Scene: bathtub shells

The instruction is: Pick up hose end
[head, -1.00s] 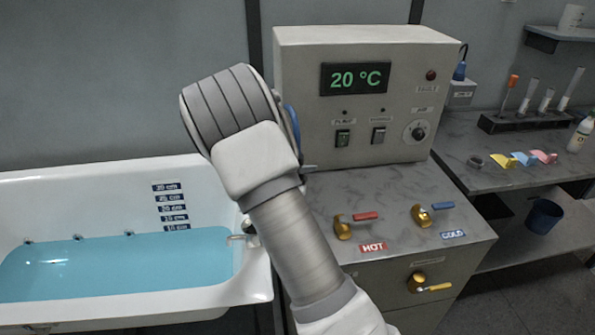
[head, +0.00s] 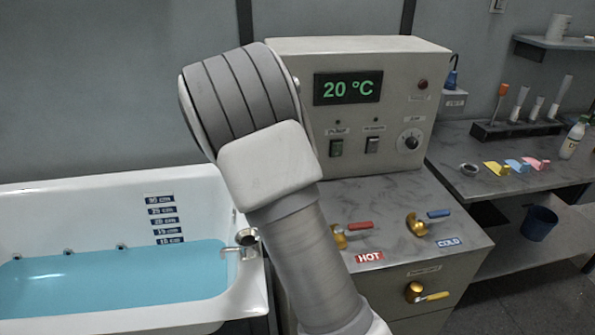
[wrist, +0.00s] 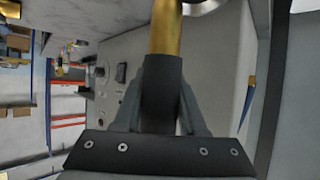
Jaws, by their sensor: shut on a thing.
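In the wrist view my gripper (wrist: 160,112) is shut on the hose end (wrist: 162,92), a dark sleeve with a brass tube (wrist: 166,30) sticking out beyond the fingertips. The fingers press on both sides of the dark sleeve. In the head view my arm hides the gripper and the hose end.
The white bathtub (head: 105,315) with blue water stands at left, with a tap (head: 240,250) at its right end. The control box (head: 300,60) reads 20 °C above a counter with hot (head: 345,235) and cold (head: 418,224) valves. A side bench (head: 455,150) holds small items.

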